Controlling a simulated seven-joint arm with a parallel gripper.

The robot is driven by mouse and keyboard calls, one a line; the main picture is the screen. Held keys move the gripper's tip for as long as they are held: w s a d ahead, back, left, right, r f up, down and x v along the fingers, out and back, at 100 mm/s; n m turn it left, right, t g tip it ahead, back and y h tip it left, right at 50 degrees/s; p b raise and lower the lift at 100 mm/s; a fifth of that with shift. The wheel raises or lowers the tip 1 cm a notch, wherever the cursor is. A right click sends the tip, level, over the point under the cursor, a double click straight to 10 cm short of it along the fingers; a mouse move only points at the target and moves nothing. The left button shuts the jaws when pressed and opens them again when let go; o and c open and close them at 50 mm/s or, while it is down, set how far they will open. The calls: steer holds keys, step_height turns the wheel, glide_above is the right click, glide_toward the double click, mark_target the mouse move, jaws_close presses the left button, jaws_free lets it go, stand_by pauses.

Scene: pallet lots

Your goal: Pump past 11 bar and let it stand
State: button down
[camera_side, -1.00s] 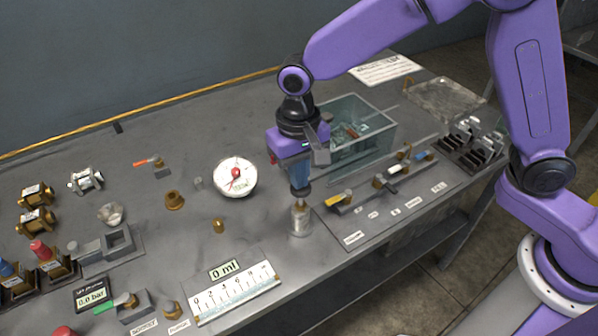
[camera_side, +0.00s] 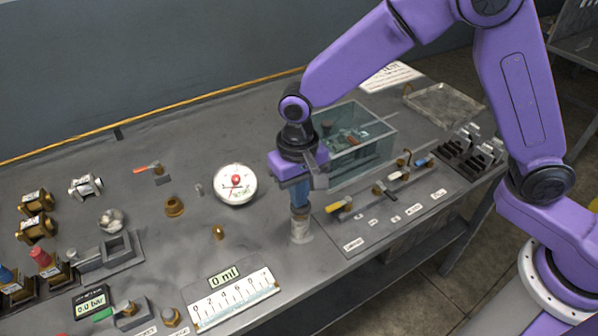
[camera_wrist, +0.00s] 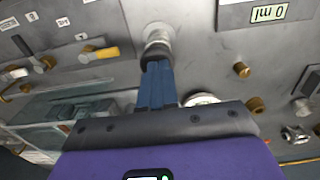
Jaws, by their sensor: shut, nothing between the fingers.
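The hand pump is a pale upright cylinder (camera_side: 301,231) with a dark knob (camera_side: 299,213) on top, near the table's front edge. The knob sits low, close to the cylinder, with little or no rod showing. My gripper (camera_side: 299,206) points straight down with its blue fingers shut and empty, their tips on or just over the knob. The wrist view shows the fingertips (camera_wrist: 156,66) against the dark knob and the cylinder (camera_wrist: 159,38) beyond. A round white dial gauge (camera_side: 235,186) with a red centre lies left of the pump; its reading is too small to tell. A digital display (camera_side: 90,303) reads 0.0 bar.
A labelled valve panel (camera_side: 385,205) with yellow, white and blue handles lies right of the pump. A glass tank (camera_side: 362,150) stands behind it. A scale plate (camera_side: 232,298) showing 0 ml is front left. Brass fittings (camera_side: 175,206) stand farther left.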

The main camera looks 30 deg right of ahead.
step_height(320, 180, up, 14)
stand_by(0.6)
stand_by(1.0)
steer(key=r, duration=0.3)
steer(key=shift+s+d+r, duration=0.15)
steer(key=shift+s+d, duration=0.1)
steer(key=shift+s, duration=0.15)
step_height(320, 180, down, 14)
steer(key=shift+w+f, duration=0.1)
stand_by(0.5)
